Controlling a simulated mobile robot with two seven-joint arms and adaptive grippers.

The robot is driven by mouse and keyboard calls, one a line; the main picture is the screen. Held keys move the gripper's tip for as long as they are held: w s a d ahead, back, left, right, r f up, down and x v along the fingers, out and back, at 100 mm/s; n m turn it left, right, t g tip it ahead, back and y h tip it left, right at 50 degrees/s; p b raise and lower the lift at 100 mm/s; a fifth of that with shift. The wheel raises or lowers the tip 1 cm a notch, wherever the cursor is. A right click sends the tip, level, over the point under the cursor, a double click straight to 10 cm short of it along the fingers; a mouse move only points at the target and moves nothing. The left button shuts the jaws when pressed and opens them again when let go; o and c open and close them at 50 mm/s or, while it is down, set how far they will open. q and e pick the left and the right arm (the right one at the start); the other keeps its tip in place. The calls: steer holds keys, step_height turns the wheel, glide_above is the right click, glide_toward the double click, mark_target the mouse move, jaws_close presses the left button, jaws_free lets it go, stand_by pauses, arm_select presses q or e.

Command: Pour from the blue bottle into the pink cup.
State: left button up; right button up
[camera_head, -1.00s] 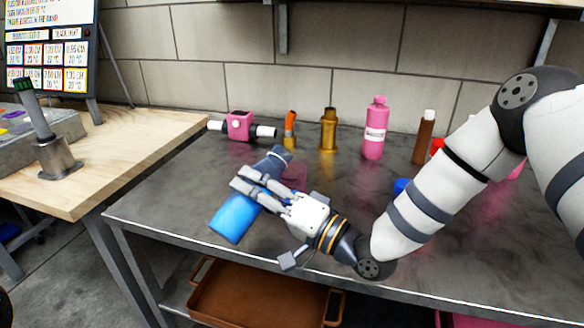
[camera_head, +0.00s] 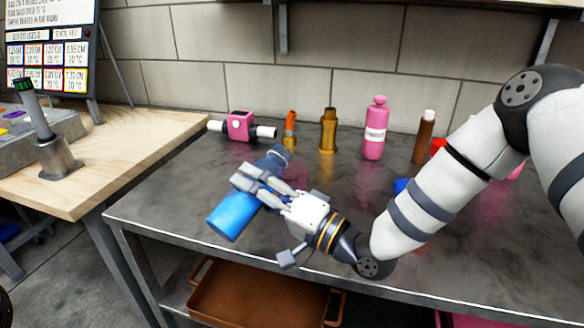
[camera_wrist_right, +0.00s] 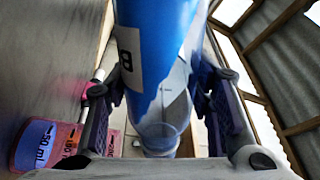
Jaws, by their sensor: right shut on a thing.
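The blue bottle (camera_head: 233,214) is held tilted above the grey table. Its wide blue end points to the lower left and its greyish neck (camera_head: 278,154) to the upper right. My right gripper (camera_head: 262,187) is shut around the middle of the bottle. The bottle (camera_wrist_right: 160,45) also fills the middle of the right wrist view, between the fingers. The pink cup (camera_head: 297,172) is see-through and stands just right of the neck, partly hidden by bottle and gripper. I cannot tell whether liquid is flowing.
Behind stand a pink valve-like part (camera_head: 240,126), an orange-topped tube (camera_head: 290,130), a gold bottle (camera_head: 328,131), a pink bottle (camera_head: 375,130) and a brown bottle (camera_head: 423,138). Red and blue things are partly hidden by my right arm. The table's left front is clear.

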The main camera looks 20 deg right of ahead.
steer(key=shift+r+m, duration=0.5)
steer(key=shift+m, duration=0.1)
stand_by(0.8)
arm_select(q)
steer(key=shift+w+r+p, duration=0.3)
steer(key=shift+w+r, duration=0.1)
arm_select(e)
steer(key=shift+w+d+r+m+t, duration=0.1)
steer(key=shift+d+r+m+t, duration=0.05)
steer(key=shift+r+m, duration=0.45)
steer(key=shift+w+d+r+m+t, duration=0.15)
steer(key=shift+r+m, duration=0.25)
steer(key=shift+m, duration=0.4)
stand_by(1.6)
